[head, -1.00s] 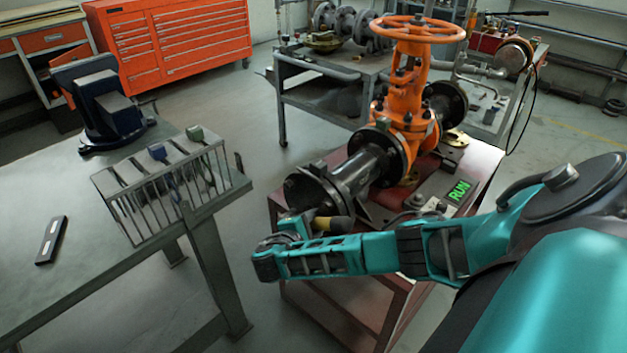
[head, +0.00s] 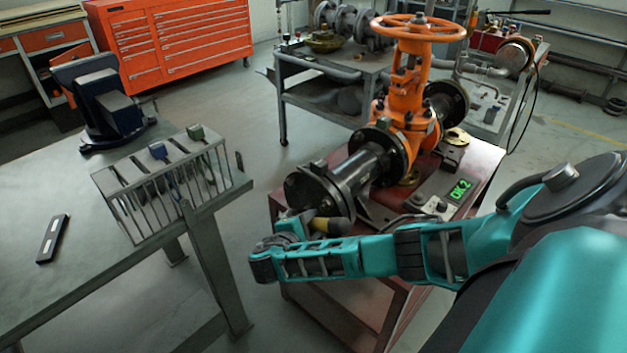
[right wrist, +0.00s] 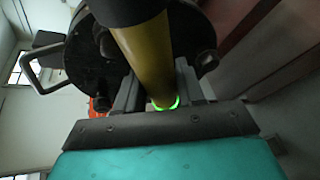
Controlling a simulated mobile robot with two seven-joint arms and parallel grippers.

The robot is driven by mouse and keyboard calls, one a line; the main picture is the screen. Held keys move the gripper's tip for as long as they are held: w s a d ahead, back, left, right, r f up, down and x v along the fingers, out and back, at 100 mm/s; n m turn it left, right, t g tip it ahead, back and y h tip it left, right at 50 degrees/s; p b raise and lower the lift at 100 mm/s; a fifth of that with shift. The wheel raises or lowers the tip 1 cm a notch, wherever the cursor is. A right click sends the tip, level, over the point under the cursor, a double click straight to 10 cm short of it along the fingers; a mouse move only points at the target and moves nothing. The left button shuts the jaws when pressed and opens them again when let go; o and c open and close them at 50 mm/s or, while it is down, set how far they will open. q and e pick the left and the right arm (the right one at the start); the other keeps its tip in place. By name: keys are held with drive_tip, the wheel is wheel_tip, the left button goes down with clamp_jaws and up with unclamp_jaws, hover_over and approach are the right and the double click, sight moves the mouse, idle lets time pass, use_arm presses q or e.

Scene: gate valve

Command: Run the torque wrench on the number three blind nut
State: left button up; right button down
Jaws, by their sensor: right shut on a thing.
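My right gripper (head: 288,228) is in front of the black blind flange (head: 306,194) at the near end of the pipe. It is shut on the torque wrench, whose yellow body (head: 338,226) shows beside the flange's lower edge. In the right wrist view the yellow wrench (right wrist: 148,62) stands between the fingers, with a green glowing ring at its near end and its black far part up against the flange (right wrist: 85,62). A nut (right wrist: 206,62) shows on the flange's right; which is number three I cannot tell. My left gripper is out of view.
The orange gate valve (head: 405,100) stands on the dark red cart (head: 310,293) behind my right arm. At left, a bench (head: 95,235) holds a slotted rack (head: 165,200), a vise (head: 110,110) and a small black bar (head: 53,238). Open floor lies between bench and cart.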

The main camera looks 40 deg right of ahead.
drive_tip(key=shift+s+a+r, duration=0.1)
drive_tip(key=shift+a, duration=1.9)
